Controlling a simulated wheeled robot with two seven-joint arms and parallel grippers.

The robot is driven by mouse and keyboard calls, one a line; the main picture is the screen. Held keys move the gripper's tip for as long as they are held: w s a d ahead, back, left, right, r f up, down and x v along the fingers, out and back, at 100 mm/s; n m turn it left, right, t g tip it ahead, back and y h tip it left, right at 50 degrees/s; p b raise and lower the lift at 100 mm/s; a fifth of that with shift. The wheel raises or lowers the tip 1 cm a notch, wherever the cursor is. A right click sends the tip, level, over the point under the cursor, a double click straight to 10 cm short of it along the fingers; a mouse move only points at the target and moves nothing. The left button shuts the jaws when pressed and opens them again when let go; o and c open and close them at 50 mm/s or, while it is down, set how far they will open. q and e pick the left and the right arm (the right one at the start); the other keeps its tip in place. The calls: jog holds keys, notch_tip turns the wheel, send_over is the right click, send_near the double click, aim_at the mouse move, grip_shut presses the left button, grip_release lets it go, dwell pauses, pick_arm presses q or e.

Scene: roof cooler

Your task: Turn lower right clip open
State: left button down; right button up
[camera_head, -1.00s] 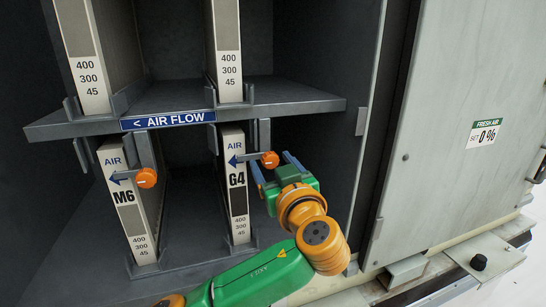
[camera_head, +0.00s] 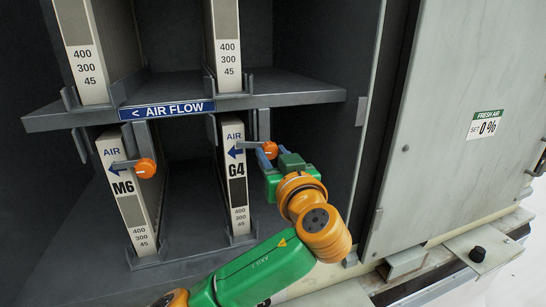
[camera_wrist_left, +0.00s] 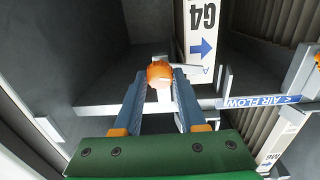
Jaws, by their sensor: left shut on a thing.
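The lower right clip has an orange knob (camera_head: 270,148) with a grey arm that reaches left across the front of the G4 filter (camera_head: 236,190). My left gripper (camera_head: 267,157) is shut on this knob. In the left wrist view the orange knob (camera_wrist_left: 159,72) sits between the two blue-grey fingertips (camera_wrist_left: 160,78), with the clip's light arm beside it. In the head view the fingers partly cover the knob's lower side. My right gripper is not in view.
A shelf with an AIR FLOW label (camera_head: 167,110) runs just above. The cabinet door (camera_head: 440,130) stands at the right. The bay right of G4 is empty.

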pick_arm(q)
jog(key=m, duration=0.3)
jog(key=shift+m, duration=0.3)
jog(key=m, duration=0.4)
jog(key=shift+r+m, duration=0.1)
jog(key=shift+m, duration=0.2)
jog(key=m+p, duration=0.1)
jog(key=m, duration=0.2)
jog(key=shift+g+p, duration=0.3)
jog(key=shift+p, duration=0.05)
jog(key=m+p, duration=0.1)
jog(key=m, duration=0.3)
jog(key=shift+d+p, duration=0.1)
jog(key=shift+p, duration=0.25)
jog(key=shift+m, duration=0.4)
jog(key=shift+c, duration=2.3)
grip_release()
